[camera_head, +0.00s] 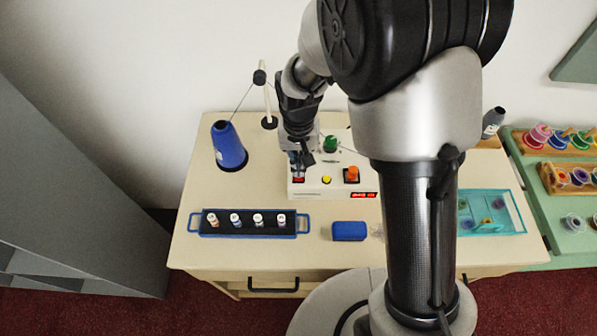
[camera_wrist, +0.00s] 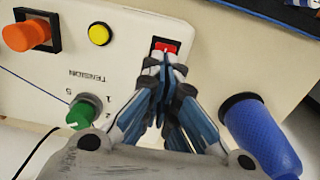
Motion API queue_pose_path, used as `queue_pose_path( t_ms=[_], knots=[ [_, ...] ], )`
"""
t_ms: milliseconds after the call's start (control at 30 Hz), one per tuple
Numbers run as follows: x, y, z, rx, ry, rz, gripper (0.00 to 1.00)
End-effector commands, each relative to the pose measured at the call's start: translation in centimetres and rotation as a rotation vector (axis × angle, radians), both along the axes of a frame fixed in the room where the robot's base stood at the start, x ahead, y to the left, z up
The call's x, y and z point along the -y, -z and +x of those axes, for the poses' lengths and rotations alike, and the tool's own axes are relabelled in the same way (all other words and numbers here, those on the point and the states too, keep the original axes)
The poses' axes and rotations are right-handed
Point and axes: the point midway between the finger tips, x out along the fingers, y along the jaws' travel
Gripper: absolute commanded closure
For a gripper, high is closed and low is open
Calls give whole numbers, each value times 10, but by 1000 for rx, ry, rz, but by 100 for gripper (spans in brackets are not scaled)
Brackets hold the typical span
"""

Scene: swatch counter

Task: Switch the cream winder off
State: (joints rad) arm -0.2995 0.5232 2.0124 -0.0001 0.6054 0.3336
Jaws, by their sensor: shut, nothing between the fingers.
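The cream winder (camera_head: 338,187) stands on the table, with controls on its top panel. Its red rocker switch (camera_wrist: 165,46) sits in a dark frame and also shows in the head view at the panel's left end (camera_head: 298,180). My gripper (camera_wrist: 163,62) is shut and empty, its fingertips over the switch's near edge; I cannot tell whether they touch it. In the head view my gripper (camera_head: 299,172) points down at the switch. A red display (camera_head: 364,195) on the winder's front is lit. Which way the rocker is tilted is unclear.
Beside the switch are a yellow button (camera_wrist: 100,34), an orange knob (camera_wrist: 25,36) and a green tension knob (camera_wrist: 81,115). A blue thread cone (camera_head: 228,145) stands left of the winder. A bobbin tray (camera_head: 204,233), blue block (camera_head: 349,231) and teal tray (camera_head: 522,211) lie in front.

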Motion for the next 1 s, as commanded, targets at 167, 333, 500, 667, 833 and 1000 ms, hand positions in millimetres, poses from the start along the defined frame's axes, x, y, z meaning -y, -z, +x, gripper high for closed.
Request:
queue_pose_path(
  t_ms=[167, 333, 500, 667, 833, 1000],
  knots=[
    [0, 3, -1, -1, 0, 0, 100],
    [0, -2, -1, -2, 0, -1, 100],
    [0, -17, 0, 0, 0, 0, 100],
    [0, -30, 0, 0, 0, 0, 100],
    [0, -43, 0, 0, 0, 0, 100],
    [0, -57, 0, -1, 0, 0, 100]
  ],
)
